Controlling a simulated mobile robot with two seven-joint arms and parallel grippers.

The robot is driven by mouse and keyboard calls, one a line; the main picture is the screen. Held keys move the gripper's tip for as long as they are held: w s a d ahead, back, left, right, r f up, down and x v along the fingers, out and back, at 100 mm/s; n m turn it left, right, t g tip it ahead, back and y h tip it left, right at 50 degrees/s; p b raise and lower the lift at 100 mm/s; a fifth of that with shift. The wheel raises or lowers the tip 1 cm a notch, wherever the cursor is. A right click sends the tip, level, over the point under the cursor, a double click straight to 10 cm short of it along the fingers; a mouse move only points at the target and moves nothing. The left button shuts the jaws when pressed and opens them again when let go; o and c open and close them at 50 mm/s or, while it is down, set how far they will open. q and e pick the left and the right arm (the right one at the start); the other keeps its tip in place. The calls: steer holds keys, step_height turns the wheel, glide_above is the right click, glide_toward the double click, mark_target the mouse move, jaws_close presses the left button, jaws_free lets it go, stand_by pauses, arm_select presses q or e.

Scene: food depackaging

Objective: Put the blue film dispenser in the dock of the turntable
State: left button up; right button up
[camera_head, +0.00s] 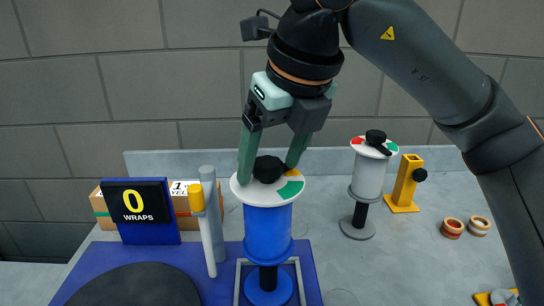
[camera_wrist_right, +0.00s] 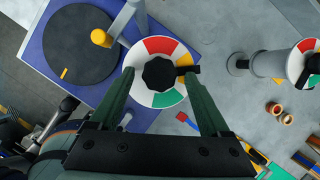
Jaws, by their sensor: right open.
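The blue film dispenser (camera_head: 268,232) stands upright in the square dock frame (camera_head: 239,286) on the blue turntable base (camera_head: 207,293). Its round top has red, yellow, green and white sections and a black knob; the top also shows in the right wrist view (camera_wrist_right: 145,91). My right gripper (camera_head: 268,171) points down over this top, its green fingers apart on either side of the black knob. In the right wrist view the fingers (camera_wrist_right: 165,78) straddle the knob with gaps. Whether the dispenser's foot is fully seated is hard to tell. My left gripper is not in view.
The black turntable disc (camera_head: 130,288) lies at left, beside a grey post with a yellow tip (camera_head: 197,196) and a counter sign (camera_head: 141,206) reading 0 wraps. A white film dispenser (camera_head: 369,180) and a yellow holder (camera_head: 404,185) stand at right. Tape rolls (camera_head: 452,228) lie further right.

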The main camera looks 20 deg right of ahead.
steer(key=p+v, duration=0.1)
steer(key=v, duration=1.1)
